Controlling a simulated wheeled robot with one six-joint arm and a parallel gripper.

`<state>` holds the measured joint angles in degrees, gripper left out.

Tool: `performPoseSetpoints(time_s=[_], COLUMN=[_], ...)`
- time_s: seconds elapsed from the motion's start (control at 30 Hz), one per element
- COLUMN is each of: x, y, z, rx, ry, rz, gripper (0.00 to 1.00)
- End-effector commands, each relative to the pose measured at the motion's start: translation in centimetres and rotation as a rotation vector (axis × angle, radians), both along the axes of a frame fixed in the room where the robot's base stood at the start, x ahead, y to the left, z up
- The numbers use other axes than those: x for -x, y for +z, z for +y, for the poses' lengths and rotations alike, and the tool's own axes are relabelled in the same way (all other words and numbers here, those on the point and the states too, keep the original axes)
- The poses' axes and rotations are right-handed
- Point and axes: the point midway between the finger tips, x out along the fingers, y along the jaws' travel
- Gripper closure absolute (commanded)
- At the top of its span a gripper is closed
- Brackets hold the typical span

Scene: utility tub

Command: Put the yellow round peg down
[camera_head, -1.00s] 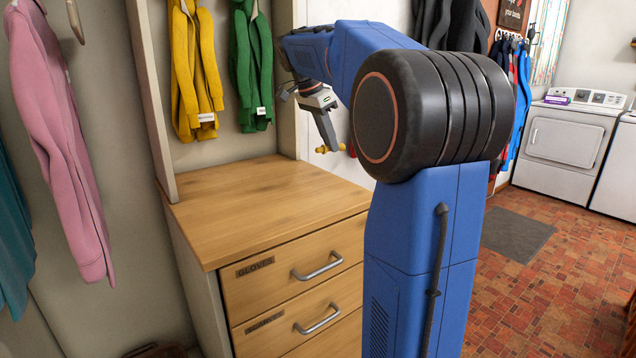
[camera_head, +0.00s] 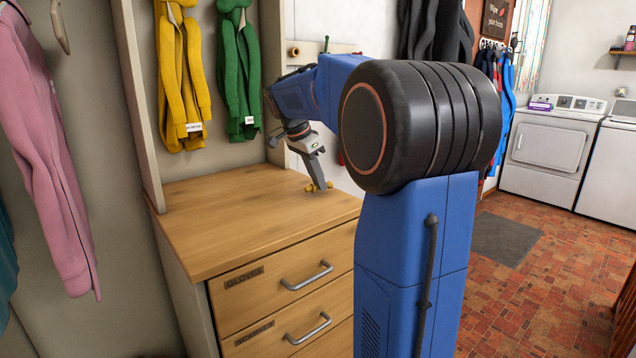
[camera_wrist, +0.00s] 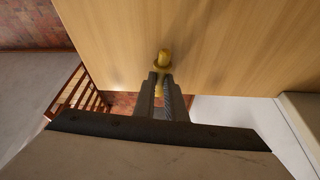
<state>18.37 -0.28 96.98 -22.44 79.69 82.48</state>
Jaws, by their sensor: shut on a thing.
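The yellow round peg (camera_head: 310,188) is at the tip of my gripper (camera_head: 318,184) in the head view, low at the right back corner of the wooden cabinet top (camera_head: 225,215). In the wrist view, the peg's rounded end (camera_wrist: 163,57) sticks out beyond the two fingers of my gripper (camera_wrist: 163,84), which are shut on it. More yellow shows between the fingers. The wood surface (camera_wrist: 215,45) lies beneath the peg. I cannot tell whether the peg touches it.
The cabinet top is otherwise bare. Yellow (camera_head: 182,75) and green (camera_head: 239,70) garments hang above its back. A pink garment (camera_head: 45,150) hangs at the left. In the wrist view, a wooden railing (camera_wrist: 80,98) stands below the cabinet edge.

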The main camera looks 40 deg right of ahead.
Motion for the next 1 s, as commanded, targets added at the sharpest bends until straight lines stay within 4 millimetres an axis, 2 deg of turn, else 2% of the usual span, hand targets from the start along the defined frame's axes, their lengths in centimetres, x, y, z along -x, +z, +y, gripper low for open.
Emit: performPoseSetpoints(time_s=[0.1,0.47,0.5,0.57,0.6,0.87,1.0], x=[-0.02,0.0,0.0,-0.01,-0.01,-0.02,-0.11], y=[-0.69,-1.05,-1.1,-1.07,-1.07,-1.02,-0.31], z=[-0.01,0.0,0.0,0.0,-0.01,0.01,0.28], rx=[0.0,0.0,0.0,0.0,0.0,0.0,0.001], ry=[-0.001,-0.001,-0.001,-0.001,-0.001,-0.001,0.0], rz=[-0.001,0.0,0.0,-0.001,-0.001,-0.001,-0.003], gripper=[1.0,1.0,0.87,0.72,0.7,0.7,0.7])
